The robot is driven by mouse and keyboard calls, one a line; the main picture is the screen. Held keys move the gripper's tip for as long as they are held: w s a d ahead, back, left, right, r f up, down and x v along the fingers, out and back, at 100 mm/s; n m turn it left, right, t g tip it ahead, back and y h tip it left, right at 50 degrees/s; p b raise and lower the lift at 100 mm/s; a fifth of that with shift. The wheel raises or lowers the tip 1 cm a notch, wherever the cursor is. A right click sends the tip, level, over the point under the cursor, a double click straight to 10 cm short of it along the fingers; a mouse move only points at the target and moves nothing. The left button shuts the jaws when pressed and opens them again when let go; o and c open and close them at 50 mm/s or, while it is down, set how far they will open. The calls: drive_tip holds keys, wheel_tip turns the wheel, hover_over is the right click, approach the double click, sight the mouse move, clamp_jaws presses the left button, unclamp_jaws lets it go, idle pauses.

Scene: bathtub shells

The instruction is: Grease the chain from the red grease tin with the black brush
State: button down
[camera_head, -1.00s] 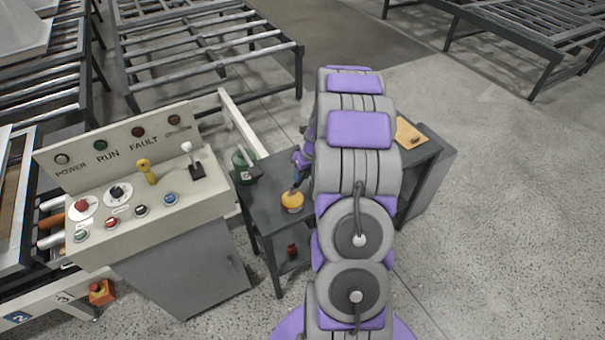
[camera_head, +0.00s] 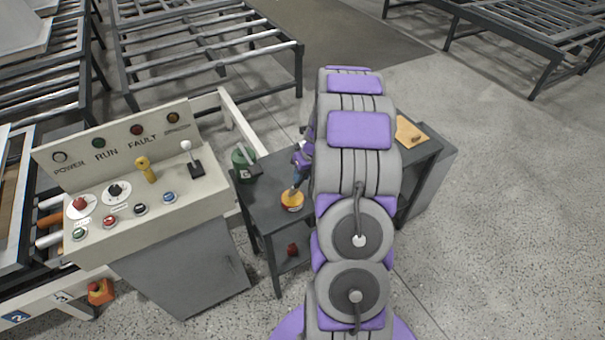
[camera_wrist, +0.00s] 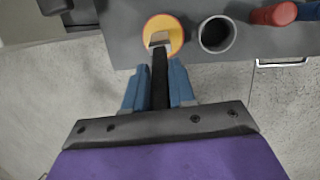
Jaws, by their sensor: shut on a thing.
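The grease tin (camera_head: 291,206) stands on the dark work table. In the wrist view the tin (camera_wrist: 178,45) is seen from above, with a red rim and yellow-orange grease inside. My gripper (camera_wrist: 158,78) has blue fingers shut on the black brush (camera_wrist: 160,82). The brush points away from my wrist, and its pale head overlaps the grease in the tin; I cannot tell how deep it is. In the head view my gripper (camera_head: 299,178) is just above the tin, partly hidden by my arm. I cannot make out the chain in either view.
A dark open cup (camera_wrist: 216,35) and a red cylindrical thing (camera_wrist: 274,15) are right of the tin. A green container (camera_head: 243,166) stands at the table's left corner. A control console (camera_head: 130,200) is close on the left. Roller conveyors (camera_head: 205,50) lie behind. Floor at right is clear.

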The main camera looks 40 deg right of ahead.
drive_tip(key=shift+f, duration=0.4)
idle(0.5)
drive_tip(key=shift+f+p, duration=0.1)
drive_tip(key=shift+p, duration=1)
idle(2.8)
wheel_tip(320, 180, up, 7)
drive_tip(key=p, duration=0.8)
idle(0.3)
idle(0.7)
